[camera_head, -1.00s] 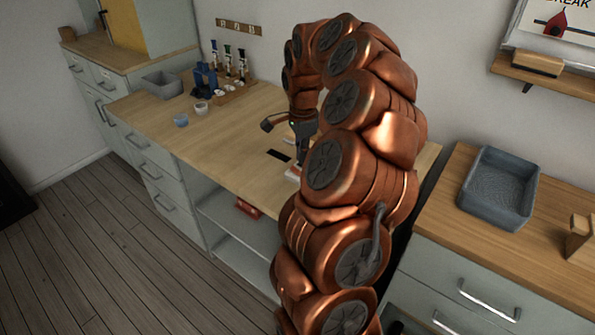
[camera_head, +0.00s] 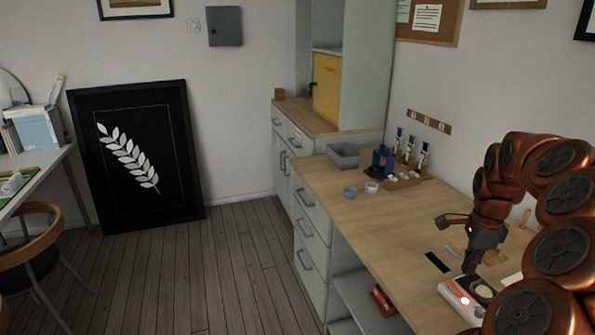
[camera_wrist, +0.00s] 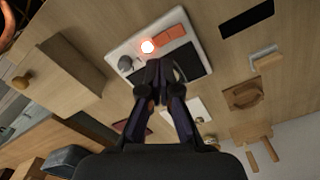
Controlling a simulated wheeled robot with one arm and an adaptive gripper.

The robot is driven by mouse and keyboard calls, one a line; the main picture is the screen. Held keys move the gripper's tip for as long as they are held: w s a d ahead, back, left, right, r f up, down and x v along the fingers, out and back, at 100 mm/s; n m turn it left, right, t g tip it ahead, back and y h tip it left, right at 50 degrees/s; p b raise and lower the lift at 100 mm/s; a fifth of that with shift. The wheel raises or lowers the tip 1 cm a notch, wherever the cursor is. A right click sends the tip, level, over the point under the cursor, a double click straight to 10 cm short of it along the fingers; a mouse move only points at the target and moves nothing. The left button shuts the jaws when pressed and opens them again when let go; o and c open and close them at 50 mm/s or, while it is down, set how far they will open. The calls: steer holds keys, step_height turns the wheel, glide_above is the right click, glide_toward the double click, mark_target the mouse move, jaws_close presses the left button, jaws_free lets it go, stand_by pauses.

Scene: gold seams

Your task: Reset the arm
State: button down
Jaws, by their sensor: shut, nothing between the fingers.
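My gripper (camera_head: 472,264) points down over the wooden workbench (camera_head: 355,215). It is shut and empty; the wrist view shows its fingertips (camera_wrist: 158,70) together. Just beyond the fingertips in the wrist view is a white device (camera_wrist: 125,45) with a glowing light, an orange-red part, a dark knob and a black panel. The same white device (camera_head: 450,293) shows below the gripper in the head view, partly hidden by my arm. My copper arm is bent in an arch at the right of the head view.
A black strip (camera_head: 437,262) lies on the bench left of the gripper. Small cups (camera_head: 371,187), a grey bin (camera_head: 343,156) and a blue rack (camera_head: 383,161) stand farther back. The floor (camera_head: 220,270) left of the bench is clear. A chair (camera_head: 35,255) stands at far left.

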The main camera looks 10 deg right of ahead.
steer(key=s+a+r+n+p, duration=0.1)
steer(key=a+r+n, duration=0.25)
steer(key=a, duration=0.45)
steer(key=s+a+r+n+p, duration=0.1)
steer(key=a+r+n, duration=0.1)
steer(key=a+n, duration=0.4)
steer(key=s+a+r+n+p, duration=0.1)
steer(key=a+r+n, duration=0.15)
steer(key=a, duration=0.65)
steer(key=s+a+n+g+p, duration=0.1)
steer(key=s+a+n, duration=0.4)
steer(key=s, duration=0.4)
steer(key=s+a+f+n+p, duration=0.1)
steer(key=s+a+n+p, duration=0.1)
steer(key=s+a+n, duration=0.4)
steer(key=s, duration=0.4)
steer(key=shift+s+a+f+g+p, duration=0.15)
steer(key=shift+a+g+p, duration=0.15)
steer(key=shift+a+g, duration=0.1)
steer(key=shift+d, duration=0.15)
